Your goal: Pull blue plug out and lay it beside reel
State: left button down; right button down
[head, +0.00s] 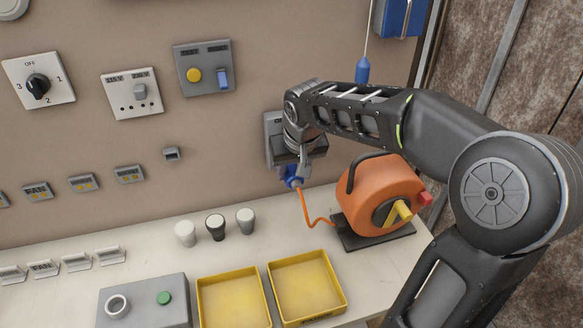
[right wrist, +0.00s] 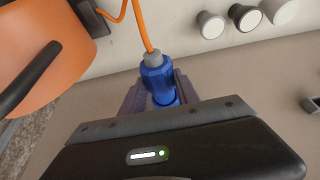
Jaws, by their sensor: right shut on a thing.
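The blue plug (head: 290,179) is near the wall socket, with an orange cable running from it to the reel. My right gripper (head: 297,172) is shut on it. In the right wrist view the blue plug (right wrist: 157,80) sits between the fingers, with a grey collar where the orange cable enters. The grey wall socket (head: 274,128) is partly hidden behind my right arm, so I cannot tell whether the plug is still seated in it. The orange reel (head: 380,187) stands on a dark base on the shelf, to the right of the plug. My left gripper is not in view.
Two yellow trays (head: 232,274) (head: 343,293) lie at the shelf's front. Three knobs (head: 215,227) stand left of the cable. A grey box (head: 145,303) with a green button is at front left. A blue pull handle (head: 362,70) hangs above my arm.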

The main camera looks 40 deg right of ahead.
jog(key=shift+s+a+b, duration=0.2)
jog(key=shift+s, duration=0.4)
jog(key=shift+s+a+b, duration=0.2)
jog(key=shift+s, duration=0.35)
jog(key=shift+a, duration=0.1)
